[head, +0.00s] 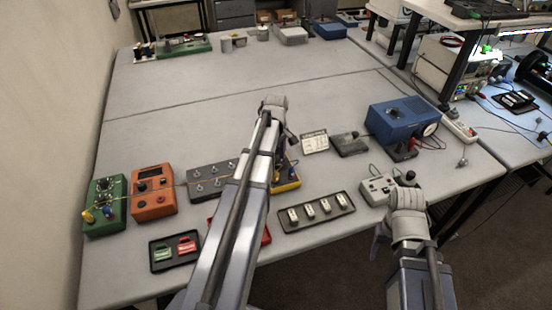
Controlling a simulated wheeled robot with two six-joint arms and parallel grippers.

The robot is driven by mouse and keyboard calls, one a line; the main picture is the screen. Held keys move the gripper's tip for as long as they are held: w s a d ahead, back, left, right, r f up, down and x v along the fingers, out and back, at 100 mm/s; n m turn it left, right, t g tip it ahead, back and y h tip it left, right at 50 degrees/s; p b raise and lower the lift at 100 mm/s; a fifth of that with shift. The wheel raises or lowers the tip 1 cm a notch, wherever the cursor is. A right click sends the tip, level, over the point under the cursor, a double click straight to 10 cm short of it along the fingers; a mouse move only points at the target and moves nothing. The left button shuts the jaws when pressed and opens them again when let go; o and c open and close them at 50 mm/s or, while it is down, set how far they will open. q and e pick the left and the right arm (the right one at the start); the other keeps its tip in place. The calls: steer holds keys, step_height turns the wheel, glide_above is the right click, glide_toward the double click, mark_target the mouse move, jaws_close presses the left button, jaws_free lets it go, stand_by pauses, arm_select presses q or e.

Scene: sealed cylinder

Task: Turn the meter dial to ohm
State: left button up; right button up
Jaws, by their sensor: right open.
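An orange box (153,190) with a dark display and dark knobs lies at the left of the table; it looks like a meter. A yellow-edged device (289,178) is mostly hidden behind my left arm, so I cannot tell whether it is the meter. No dial marking is legible. My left gripper (290,139) is small and partly hidden beyond its wrist, above the table behind the yellow device; its jaws are unclear. My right gripper (379,243) is open, low near the table's front edge at the right, partly hidden by its wrist.
A green box (106,205) stands left of the orange one, a grey switch panel (211,180) right of it. Trays (316,222) lie along the front. A blue box (398,122) and a white box (374,190) stand at right. The table's middle (200,110) is clear.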

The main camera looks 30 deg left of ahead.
arm_select(q)
jaws_close()
stand_by(0.3)
steer(key=shift+m, duration=0.3)
steer(key=m, duration=0.7)
steer(key=shift+w, duration=0.1)
steer(key=m, duration=0.4)
steer(key=shift+d+m, duration=0.1)
steer(key=shift+m, duration=2.1)
